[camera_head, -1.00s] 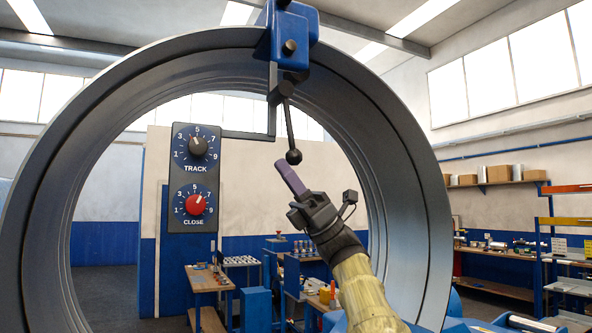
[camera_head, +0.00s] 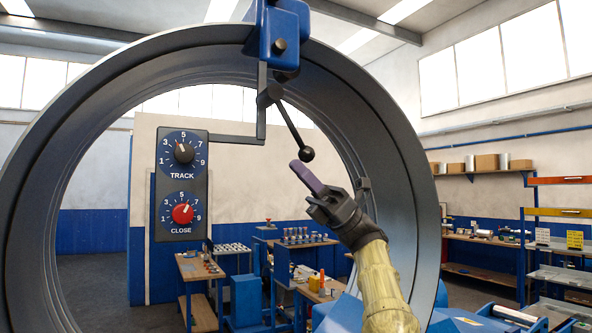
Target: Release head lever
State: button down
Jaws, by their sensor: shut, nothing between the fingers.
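The head lever (camera_head: 292,127) is a thin dark rod with a black ball knob (camera_head: 307,155) at its lower end. It hangs from the blue head (camera_head: 279,35) at the top of the big duct ring and slants down to the right. My gripper (camera_head: 299,168) is shut and empty, its purple fingers pointing up and left. The fingertips appear just below and left of the knob; I cannot tell whether they touch it.
The large dark duct ring (camera_head: 60,130) surrounds my arm. A control panel (camera_head: 180,185) with a TRACK dial and a red CLOSE dial hangs at left on a bracket. Workbenches (camera_head: 202,270) and shelves (camera_head: 560,212) stand behind. Open space lies inside the ring between panel and gripper.

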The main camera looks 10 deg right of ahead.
jog(key=shift+w+d+r, duration=0.15)
jog(key=shift+d+r, duration=0.05)
jog(key=shift+r, duration=0.05)
jog(key=shift+r, duration=0.1)
dwell(0.3)
jog(key=shift+d, duration=0.1)
